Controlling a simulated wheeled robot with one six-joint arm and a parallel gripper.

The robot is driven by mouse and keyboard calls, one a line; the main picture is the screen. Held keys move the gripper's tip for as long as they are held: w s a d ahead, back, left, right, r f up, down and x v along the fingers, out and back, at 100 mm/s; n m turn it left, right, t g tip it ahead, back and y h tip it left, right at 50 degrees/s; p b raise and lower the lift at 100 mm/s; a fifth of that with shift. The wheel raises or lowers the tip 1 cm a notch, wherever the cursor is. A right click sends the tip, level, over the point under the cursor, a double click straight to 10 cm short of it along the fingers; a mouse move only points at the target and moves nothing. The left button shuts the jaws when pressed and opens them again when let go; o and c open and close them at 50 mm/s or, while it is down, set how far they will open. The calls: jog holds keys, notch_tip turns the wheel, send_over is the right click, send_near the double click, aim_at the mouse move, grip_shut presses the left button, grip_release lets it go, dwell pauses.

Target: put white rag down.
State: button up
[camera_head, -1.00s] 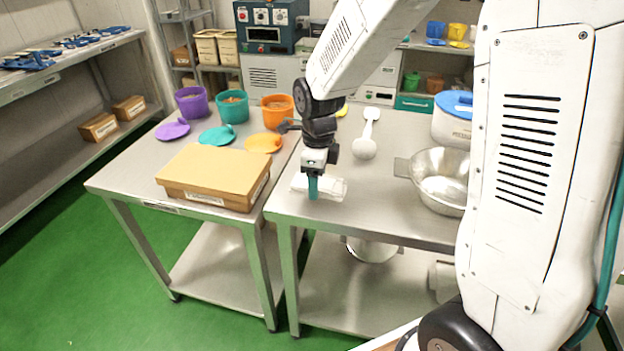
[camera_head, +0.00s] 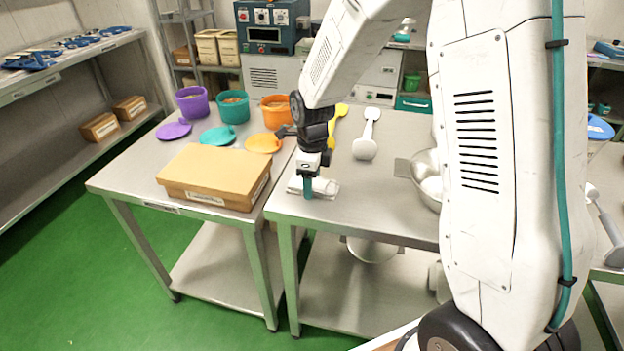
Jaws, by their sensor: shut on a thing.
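The white rag (camera_head: 325,188) is a small folded cloth at the front left corner of the right steel table (camera_head: 385,220). My gripper (camera_head: 308,192) points down at the rag, with its teal fingertips against it. The gripper is shut on the rag. The fingers hide part of the rag, and I cannot tell whether all of it rests on the tabletop.
A cardboard box (camera_head: 213,177) sits on the left table. Purple (camera_head: 192,104), teal (camera_head: 233,107) and orange (camera_head: 277,111) tubs stand behind it. A white scoop (camera_head: 366,147), a yellow utensil (camera_head: 336,124) and a steel bowl (camera_head: 424,180) lie beyond the gripper.

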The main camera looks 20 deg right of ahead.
jog(key=shift+s+f, duration=0.1)
jog(key=shift+f, duration=0.15)
jog(key=o, duration=0.9)
jog(key=shift+o, duration=0.2)
jog(key=shift+s+f, duration=0.1)
jog(key=shift+f, duration=0.1)
notch_tip(320, 180, up, 13)
jog(key=s+d+r+n, duration=0.1)
jog(key=s+r+n, duration=0.5)
jog(key=s, duration=0.1)
jog(key=s+d+r+n, duration=0.1)
jog(key=s+n, duration=0.8)
jog(key=s, duration=0.2)
jog(key=s+d+r+n+t, duration=0.1)
jog(key=s+n, duration=0.9)
jog(key=s, duration=0.2)
jog(key=shift+d+r, duration=0.15)
jog(key=shift+r, duration=0.25)
